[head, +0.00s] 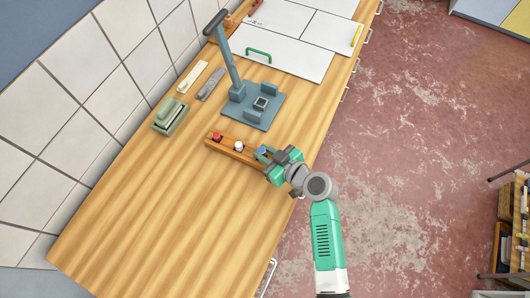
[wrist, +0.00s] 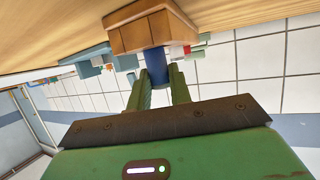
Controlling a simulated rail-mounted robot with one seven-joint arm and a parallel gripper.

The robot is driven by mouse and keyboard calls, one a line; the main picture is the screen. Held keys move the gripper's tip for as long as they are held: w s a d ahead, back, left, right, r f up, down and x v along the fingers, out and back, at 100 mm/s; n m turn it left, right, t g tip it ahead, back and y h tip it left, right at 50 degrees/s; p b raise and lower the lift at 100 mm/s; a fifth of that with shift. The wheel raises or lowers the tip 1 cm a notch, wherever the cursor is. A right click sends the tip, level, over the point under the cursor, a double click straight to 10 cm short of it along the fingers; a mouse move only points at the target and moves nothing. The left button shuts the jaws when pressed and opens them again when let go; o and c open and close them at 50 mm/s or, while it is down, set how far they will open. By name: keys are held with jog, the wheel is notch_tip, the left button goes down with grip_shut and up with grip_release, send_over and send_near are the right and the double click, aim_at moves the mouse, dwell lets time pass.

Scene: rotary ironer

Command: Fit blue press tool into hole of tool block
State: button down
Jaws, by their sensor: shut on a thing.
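The blue press tool (head: 262,149) is at the right end of the wooden tool block (head: 226,147) in the head view. My gripper (head: 268,156) is shut on it. In the wrist view the blue tool (wrist: 156,66) sits between my two green fingers, and its far end meets the outline of the tool block (wrist: 142,33). I cannot tell whether its end is inside a hole or just above it; the hole is hidden. A red tool (head: 217,136) and a white tool (head: 238,146) stand in the same block.
A blue-grey press (head: 254,108) with a long lever stands behind the block. A green stapler-like device (head: 170,117) and two flat bars (head: 201,80) lie near the tiled wall. White panels (head: 285,50) lie at the back. The wooden counter's front left is clear.

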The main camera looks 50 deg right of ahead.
jog(key=shift+s+a+f, duration=0.15)
jog(key=shift+s+f, duration=0.05)
jog(key=shift+f, duration=0.5)
jog(key=c, duration=1.6)
grip_release()
jog(key=o, duration=0.3)
jog(key=shift+s+a+f, duration=0.1)
jog(key=shift+s+a, duration=0.05)
jog(key=shift+r, duration=0.2)
jog(key=b+v, duration=0.1)
jog(key=v, duration=1)
jog(key=shift+s+r+b, duration=0.3)
jog(key=shift+r+b, duration=0.05)
